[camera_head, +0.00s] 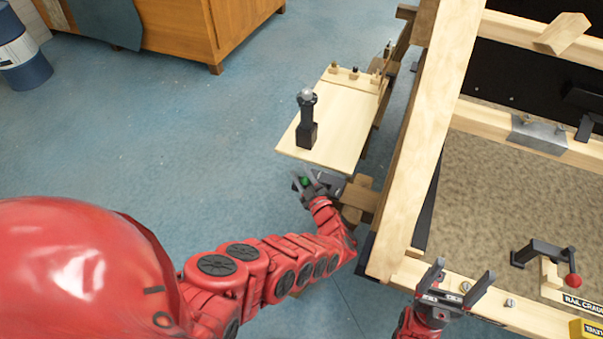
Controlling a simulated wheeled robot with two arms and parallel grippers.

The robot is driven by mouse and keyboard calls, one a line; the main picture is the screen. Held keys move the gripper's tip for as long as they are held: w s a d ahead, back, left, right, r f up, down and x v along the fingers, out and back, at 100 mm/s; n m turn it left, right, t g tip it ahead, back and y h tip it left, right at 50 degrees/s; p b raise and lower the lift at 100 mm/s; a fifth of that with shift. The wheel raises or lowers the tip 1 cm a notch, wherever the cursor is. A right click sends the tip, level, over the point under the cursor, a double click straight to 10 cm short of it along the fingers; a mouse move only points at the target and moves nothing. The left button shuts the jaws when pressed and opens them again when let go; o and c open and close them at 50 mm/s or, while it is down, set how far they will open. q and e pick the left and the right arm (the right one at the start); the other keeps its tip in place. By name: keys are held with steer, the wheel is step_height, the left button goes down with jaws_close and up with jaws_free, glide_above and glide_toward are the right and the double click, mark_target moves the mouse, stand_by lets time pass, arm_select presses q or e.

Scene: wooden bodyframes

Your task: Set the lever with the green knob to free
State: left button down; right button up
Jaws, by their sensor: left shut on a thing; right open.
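The green knob (304,182) shows between the fingers of my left gripper (308,184), just below the near edge of a light wooden board. My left gripper is shut on it. The lever's shaft and any free marking are hidden by the gripper and arm. My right gripper (455,287) is open and empty, its fingers pointing up, near the front rail of the wooden frame.
A black post with a grey ball (307,128) stands on the wooden board (345,118). A lever with a red knob (572,281) is at the right, near a "RAIL CRADLE" label. A wooden frame beam (428,130) rises between the board and the sandy bed.

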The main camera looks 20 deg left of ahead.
arm_select(q)
steer(key=shift+d+f, duration=0.2)
steer(key=shift+f, duration=0.1)
steer(key=c, duration=0.5)
jaws_free()
steer(key=shift+r, duration=0.1)
steer(key=shift+a+r, duration=0.1)
steer(key=s+d+r+p, duration=0.2)
steer(key=s+p, duration=0.2)
steer(key=s, duration=0.3)
steer(key=s+d+r+p, duration=0.2)
steer(key=s+p, duration=0.3)
steer(key=s, duration=0.3)
steer(key=shift+d+r, duration=0.4)
steer(key=shift+d, duration=0.25)
